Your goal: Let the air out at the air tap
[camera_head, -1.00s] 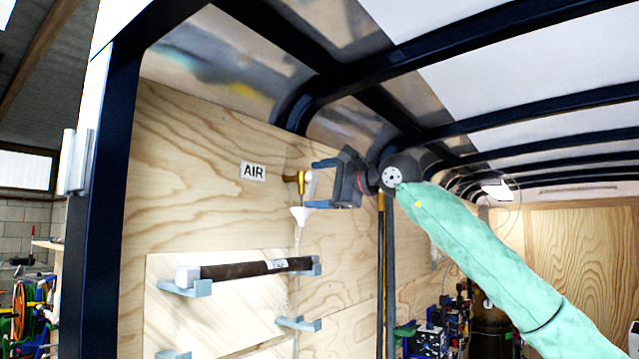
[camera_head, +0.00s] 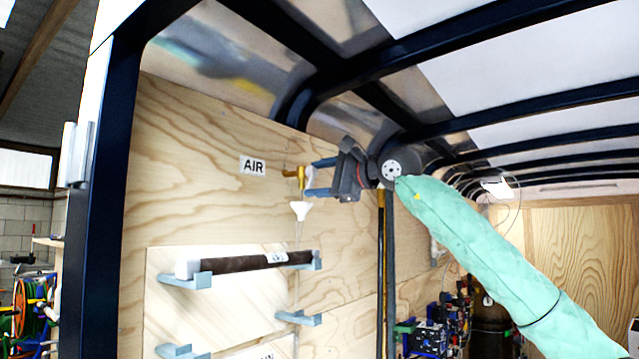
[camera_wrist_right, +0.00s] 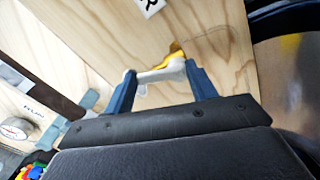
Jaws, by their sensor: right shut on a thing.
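The brass air tap (camera_head: 299,173) sticks out of the plywood wall to the right of the AIR label (camera_head: 252,166). A white funnel-shaped piece (camera_head: 300,210) hangs under it. My right gripper (camera_head: 320,177), with blue fingers, reaches in from the right at the tap. In the right wrist view, a pale bar-like part (camera_wrist_right: 158,74) lies between the two fingertips, with the tap's brass (camera_wrist_right: 177,58) just behind it. The fingers are shut on this part; whether it is the tap's handle or the white piece is not clear. My left gripper is not in view.
Below the tap, a dark tube (camera_head: 245,263) lies on grey wall brackets (camera_head: 186,281). A dark upright pole (camera_head: 385,270) stands right of the tap. Dark roof ribs (camera_head: 370,57) pass close above my right gripper. A gauge (camera_wrist_right: 15,129) shows in the wrist view.

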